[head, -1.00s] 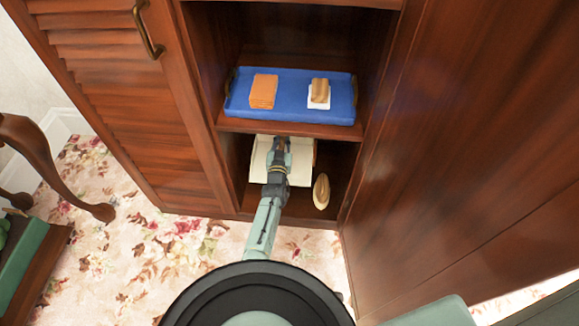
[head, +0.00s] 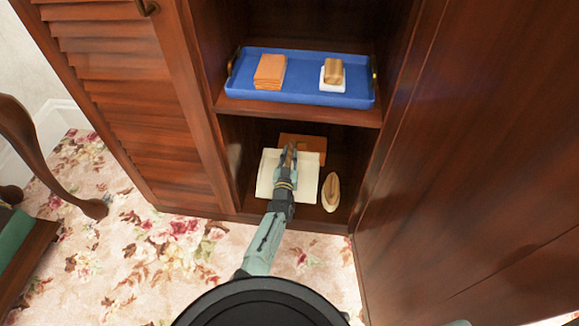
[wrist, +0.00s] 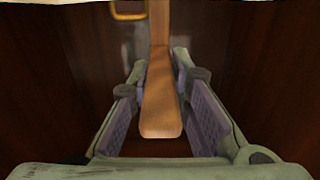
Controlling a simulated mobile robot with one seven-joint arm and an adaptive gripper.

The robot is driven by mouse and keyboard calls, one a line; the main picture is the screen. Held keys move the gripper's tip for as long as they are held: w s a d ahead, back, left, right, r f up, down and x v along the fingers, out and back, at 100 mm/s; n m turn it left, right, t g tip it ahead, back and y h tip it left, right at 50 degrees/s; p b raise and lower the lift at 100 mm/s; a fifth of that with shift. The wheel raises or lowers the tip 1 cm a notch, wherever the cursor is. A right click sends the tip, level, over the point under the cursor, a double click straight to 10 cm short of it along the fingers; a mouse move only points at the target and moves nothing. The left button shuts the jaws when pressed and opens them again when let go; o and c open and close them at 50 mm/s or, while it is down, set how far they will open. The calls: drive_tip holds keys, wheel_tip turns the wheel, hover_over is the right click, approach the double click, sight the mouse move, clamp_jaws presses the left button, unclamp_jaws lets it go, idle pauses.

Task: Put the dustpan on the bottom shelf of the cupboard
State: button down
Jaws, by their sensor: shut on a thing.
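The dustpan is a cream pan (head: 306,184) with a wooden handle, inside the bottom compartment of the cupboard (head: 230,205). It looks roughly level; I cannot tell whether it touches the bottom shelf (head: 333,221). My gripper (head: 287,160) reaches in over the pan and is shut on the handle. In the wrist view the handle (wrist: 161,105) lies between the two fingers of my gripper (wrist: 163,108). My gripper and arm hide the middle of the pan.
A wooden oval brush (head: 331,192) lies right of the pan. A brown flat object (head: 312,142) is behind it. A blue tray (head: 303,95) with an orange stack (head: 269,72) and a small block on white (head: 333,74) stands on the shelf above. Cupboard side walls bound the opening closely.

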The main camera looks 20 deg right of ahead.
wheel_tip(320, 180, down, 4)
drive_tip(key=b, duration=0.3)
drive_tip(key=shift+r, duration=0.2)
drive_tip(key=c, duration=2)
unclamp_jaws()
drive_tip(key=shift+f, duration=0.25)
drive_tip(key=o, duration=0.5)
drive_tip(key=shift+r, duration=0.1)
